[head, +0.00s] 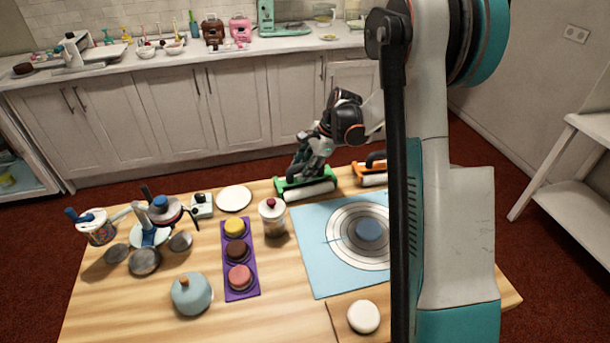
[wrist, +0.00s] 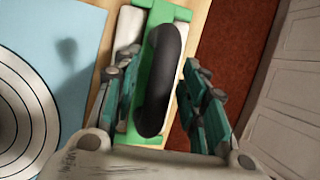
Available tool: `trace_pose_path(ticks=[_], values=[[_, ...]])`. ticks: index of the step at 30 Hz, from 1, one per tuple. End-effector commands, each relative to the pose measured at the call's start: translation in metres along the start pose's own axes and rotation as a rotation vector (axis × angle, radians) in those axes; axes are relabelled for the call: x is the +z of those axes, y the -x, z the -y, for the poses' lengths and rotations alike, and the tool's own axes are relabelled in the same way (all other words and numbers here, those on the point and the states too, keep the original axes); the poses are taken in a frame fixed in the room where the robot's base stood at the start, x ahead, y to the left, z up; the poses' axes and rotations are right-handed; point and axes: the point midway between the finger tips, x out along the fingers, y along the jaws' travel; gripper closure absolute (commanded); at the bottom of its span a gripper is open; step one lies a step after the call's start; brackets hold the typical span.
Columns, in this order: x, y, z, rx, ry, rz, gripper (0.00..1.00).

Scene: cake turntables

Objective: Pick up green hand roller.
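The green hand roller (head: 307,189) lies at the far edge of the wooden table, with a green frame and a white roller. In the wrist view the green hand roller (wrist: 183,13) shows its black curved handle running between my fingers. My gripper (head: 303,168) is over the roller from above. In the wrist view my gripper (wrist: 158,75) is open, with one finger on each side of the handle and visible gaps to it. Part of the roller is hidden behind the fingers.
An orange hand roller (head: 370,173) lies just right of the green one, partly behind my arm. A blue mat (head: 312,250) with a ringed turntable design lies in front. A jar (head: 272,218) with a red knob stands at the left. A white plate (head: 234,198) lies farther left.

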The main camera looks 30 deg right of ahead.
Motion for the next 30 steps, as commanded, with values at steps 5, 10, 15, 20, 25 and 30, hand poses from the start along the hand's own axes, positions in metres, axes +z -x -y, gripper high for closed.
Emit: trace_pose_path(ticks=[5, 10, 15, 20, 25, 30], values=[[0.0, 0.0, 0.0, 0.0, 0.0, 0.0, 1.0], [0.0, 0.001, 0.0, 0.0, 0.0, 0.0, 1.0], [0.001, 0.002, 0.0, 0.0, 0.0, 0.0, 1.0], [0.004, 0.01, 0.002, 0.0, 0.0, 0.0, 1.0], [0.013, 0.031, 0.006, 0.0, 0.0, 0.0, 1.0], [0.027, 0.065, 0.014, 0.0, 0.0, 0.0, 1.0]])
